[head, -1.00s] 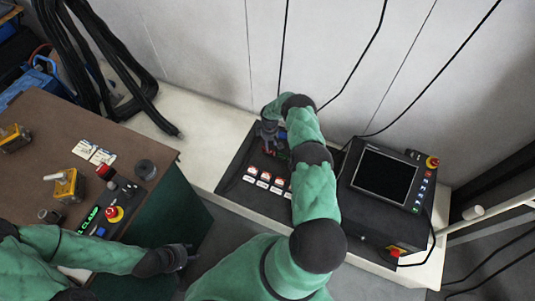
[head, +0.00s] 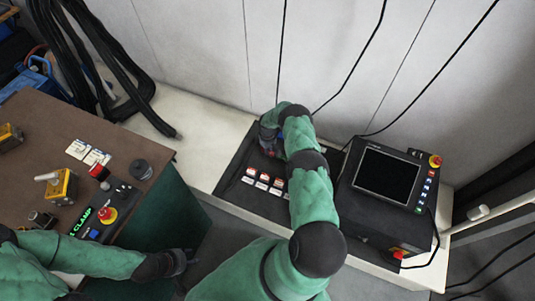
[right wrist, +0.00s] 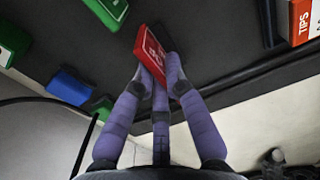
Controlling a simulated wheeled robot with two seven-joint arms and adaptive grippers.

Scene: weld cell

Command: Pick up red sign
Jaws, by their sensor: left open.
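The red sign (right wrist: 150,48) with white lettering shows in the right wrist view, tilted, between the purple fingers of my right gripper (right wrist: 158,72). The fingers close in on it from both sides and hide its lower part. I cannot tell whether it still touches the black panel (right wrist: 205,25). In the head view my right gripper (head: 268,138) is over the far left part of that panel, partly hidden by my arm. My left gripper (head: 182,261) is open and empty beside the brown table.
Green blocks (right wrist: 108,8) and a blue block (right wrist: 68,86) lie on the panel near the sign. Several red-and-white labelled boxes (head: 263,179) sit nearer. A screen console (head: 387,181) stands at the right. The brown table (head: 95,125) holds switches and yellow boxes.

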